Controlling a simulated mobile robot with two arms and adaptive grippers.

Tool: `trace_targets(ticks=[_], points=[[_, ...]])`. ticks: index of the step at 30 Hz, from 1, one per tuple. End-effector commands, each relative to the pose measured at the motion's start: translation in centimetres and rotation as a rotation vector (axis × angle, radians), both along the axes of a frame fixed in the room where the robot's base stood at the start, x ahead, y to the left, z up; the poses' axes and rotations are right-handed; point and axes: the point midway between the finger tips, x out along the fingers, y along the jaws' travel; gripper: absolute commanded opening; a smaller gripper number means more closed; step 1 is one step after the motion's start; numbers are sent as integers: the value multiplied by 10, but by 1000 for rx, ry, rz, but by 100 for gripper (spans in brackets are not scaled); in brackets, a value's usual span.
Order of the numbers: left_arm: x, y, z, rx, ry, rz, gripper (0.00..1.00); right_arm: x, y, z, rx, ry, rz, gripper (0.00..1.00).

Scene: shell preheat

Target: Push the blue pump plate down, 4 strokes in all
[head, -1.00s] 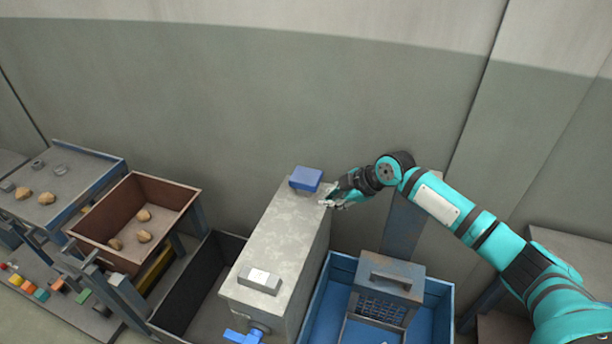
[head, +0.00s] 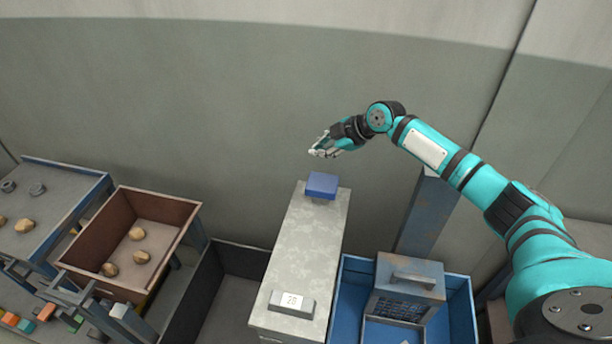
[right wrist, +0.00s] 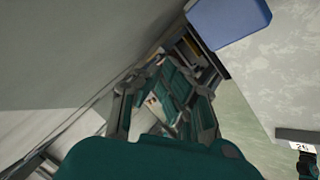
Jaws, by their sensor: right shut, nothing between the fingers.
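The blue pump plate (head: 322,185) sits at the far end of the top of a long grey metal cabinet (head: 306,245). The plate also shows at the top of the right wrist view (right wrist: 228,20). My right gripper (head: 318,150) is shut and empty, in the air above the plate, apart from it. A small display block (head: 291,303) at the cabinet's near end seems to read 26 or 28; its last digit is unclear. My left gripper is not in view.
A blue bin (head: 466,309) holding a grey metal box with a handle (head: 410,275) stands right of the cabinet. A dark bin (head: 222,290) and a brown tray (head: 160,205) with several tan lumps stand left. A wall rises behind.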

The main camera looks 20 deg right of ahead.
Motion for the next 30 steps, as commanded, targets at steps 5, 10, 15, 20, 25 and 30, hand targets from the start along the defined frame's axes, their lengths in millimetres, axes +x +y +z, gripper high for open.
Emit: trace_targets(ticks=[5, 10, 15, 20, 25, 30], points=[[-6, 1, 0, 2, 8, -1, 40, 0, 0, 0, 0, 1, -1, 0], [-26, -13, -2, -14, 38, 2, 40, 0, 0, 0, 0, 2, -1, 0], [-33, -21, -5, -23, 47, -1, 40, 0, 0, -5, 0, 2, -1, 0], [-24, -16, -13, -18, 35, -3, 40, -1, 0, -18, 0, 2, -1, 0], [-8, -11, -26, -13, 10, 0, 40, -1, -1, -40, 0, 3, -1, 0], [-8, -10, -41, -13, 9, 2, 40, -1, -1, -65, 0, 3, -1, 0]])
